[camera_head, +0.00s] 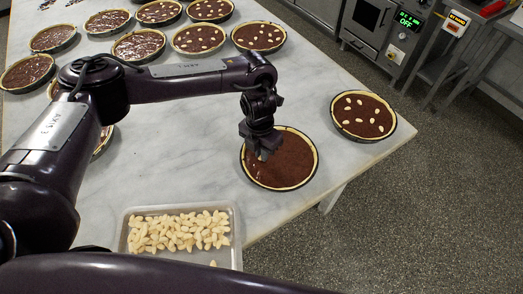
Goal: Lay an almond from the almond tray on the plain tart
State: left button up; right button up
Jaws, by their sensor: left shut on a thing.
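The plain tart (290,166) is a round chocolate tart with a pale crust in a dark pan, near the table's right edge. I see no almonds lying on its visible surface. My left gripper (263,154) points down over the left part of this tart and is shut on an almond, of which only a small pale bit shows. The gripper hides part of the tart, and I cannot tell whether the almond touches it. The almond tray (236,237), a grey tray with many pale almonds (178,231), sits at the table's front edge. My right gripper is out of view.
An almond-topped tart (362,116) stands at the table's right corner. Several more tarts (198,39) fill the far left, some with almonds. My left arm spans the marble table (215,140). Kitchen equipment (395,28) stands beyond, across a dark floor.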

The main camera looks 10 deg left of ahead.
pick_arm(q)
jog(key=o, duration=0.7)
jog(key=shift+o, duration=0.2)
jog(key=shift+r+p, duration=2.05)
jog(key=shift+r, duration=1)
